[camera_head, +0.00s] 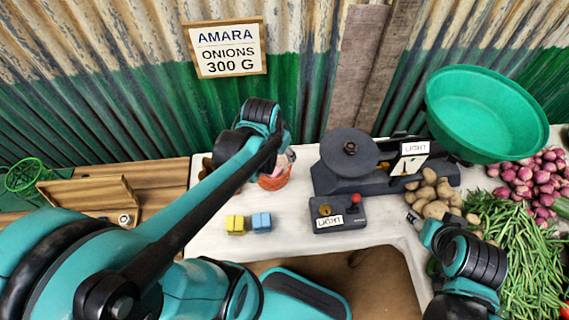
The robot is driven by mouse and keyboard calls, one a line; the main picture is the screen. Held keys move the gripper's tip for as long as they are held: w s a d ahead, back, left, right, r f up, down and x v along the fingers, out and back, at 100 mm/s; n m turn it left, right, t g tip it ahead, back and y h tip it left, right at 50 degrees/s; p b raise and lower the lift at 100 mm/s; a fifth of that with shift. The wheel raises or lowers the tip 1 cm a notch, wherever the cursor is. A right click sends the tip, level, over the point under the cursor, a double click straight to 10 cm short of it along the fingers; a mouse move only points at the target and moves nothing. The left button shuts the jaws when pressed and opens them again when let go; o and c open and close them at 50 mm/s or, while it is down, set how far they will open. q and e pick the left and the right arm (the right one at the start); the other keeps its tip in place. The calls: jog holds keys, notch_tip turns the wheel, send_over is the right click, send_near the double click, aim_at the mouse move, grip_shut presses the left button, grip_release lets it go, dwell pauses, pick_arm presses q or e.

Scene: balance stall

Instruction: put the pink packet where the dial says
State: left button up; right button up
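A small pinkish patch (284,160), perhaps the pink packet, shows beside my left wrist, above an orange-red container (275,180). My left arm hides much of it, so I cannot tell whether it is held. My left gripper's fingers are hidden behind the wrist. The dial (410,165) on the black balance (365,178) is a pale card with a needle, under a "LIGHT" sign (415,148). A dark box (338,214) with a red knob also bears a "LIGHT" label. My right gripper (411,219) is near the potatoes; its finger opening is unclear.
A yellow block (235,224) and a blue block (261,222) sit on the white counter (300,236). A green bowl (485,110) is on the balance's right. Potatoes (435,195), onions (535,178) and green beans (520,240) crowd the right. A wooden tray (75,190) is left.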

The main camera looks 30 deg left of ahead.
pick_arm(q)
jog(key=s+d+r+n+t, duration=0.1)
jog(key=s+d+r+t, duration=0.2)
jog(key=s+d+r, duration=0.2)
jog(key=shift+s+d+r, duration=0.2)
jog(key=shift+s+r, duration=0.2)
jog(key=shift+s, duration=0.45)
jog(key=shift+f, duration=0.1)
jog(key=shift+f, duration=0.2)
